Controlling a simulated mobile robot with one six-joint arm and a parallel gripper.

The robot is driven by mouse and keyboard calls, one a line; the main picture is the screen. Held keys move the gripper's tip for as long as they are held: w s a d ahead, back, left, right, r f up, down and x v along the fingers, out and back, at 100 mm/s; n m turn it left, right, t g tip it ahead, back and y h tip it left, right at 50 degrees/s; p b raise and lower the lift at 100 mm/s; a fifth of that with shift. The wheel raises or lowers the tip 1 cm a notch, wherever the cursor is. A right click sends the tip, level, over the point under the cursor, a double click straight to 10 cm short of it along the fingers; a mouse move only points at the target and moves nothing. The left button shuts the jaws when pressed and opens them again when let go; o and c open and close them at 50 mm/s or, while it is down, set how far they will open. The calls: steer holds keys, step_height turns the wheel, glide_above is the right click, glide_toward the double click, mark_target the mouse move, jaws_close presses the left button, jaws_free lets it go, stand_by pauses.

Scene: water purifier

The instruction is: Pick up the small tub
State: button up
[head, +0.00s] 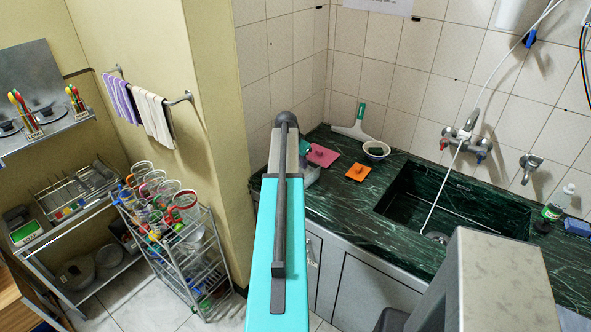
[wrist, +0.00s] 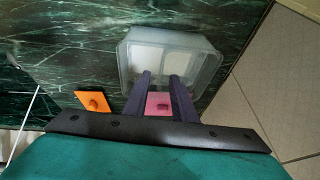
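A clear, squarish tub (wrist: 172,42) stands on the dark green marble counter in the wrist view, its pale inside showing. In the head view only a bit of the tub (head: 309,176) shows beside my arm, which hides the rest. My gripper (wrist: 160,76) is open, its two dark fingers apart. The fingertips overlap the tub's near side in the wrist view; I cannot tell if they touch it. Nothing is held. A pink lid (wrist: 158,103) shows between the fingers, and also in the head view (head: 322,155).
An orange lid (head: 358,172) lies right of the pink one. A small bowl (head: 376,150) and a squeegee (head: 354,129) are behind them. The sink (head: 450,205) is to the right, with a bottle (head: 556,207) beyond. A wall corner stands close left of my arm.

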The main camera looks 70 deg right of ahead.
steer(key=shift+f, duration=0.1)
steer(key=shift+p+x, duration=1.25)
steer(key=shift+x, duration=0.2)
steer(key=shift+a+p+x, duration=0.25)
steer(key=shift+p+x, duration=0.05)
steer(key=shift+x, duration=0.75)
steer(key=shift+w+f, duration=0.1)
jaws_close()
